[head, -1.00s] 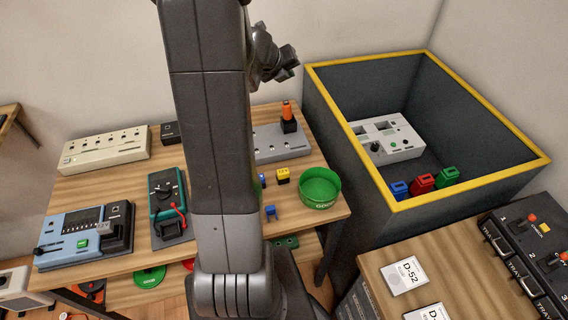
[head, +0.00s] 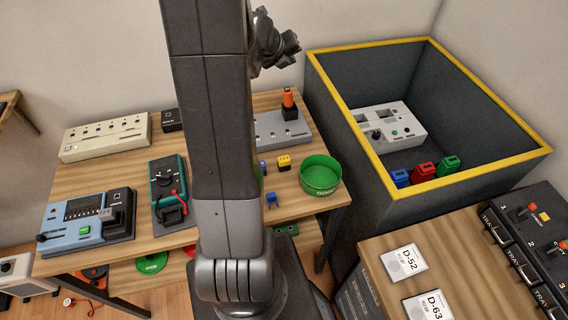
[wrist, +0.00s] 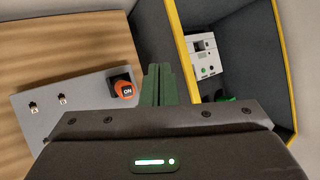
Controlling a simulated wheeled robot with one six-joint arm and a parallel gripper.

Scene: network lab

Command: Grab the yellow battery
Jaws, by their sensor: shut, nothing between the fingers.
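My gripper (head: 290,46) is raised above the far right of the table, well apart from the battery. In the wrist view its fingers (wrist: 158,84) are together and empty, over the area between the grey panel with the orange knob and the yellow-rimmed bin.
The green bowl (head: 320,176) stands close right of the battery. Small blue blocks (head: 271,200) are near it. The grey panel (head: 268,127) with an orange knob (head: 288,97) lies behind. A deep yellow-rimmed bin (head: 373,160) stands to the right. My arm hides part of the table.

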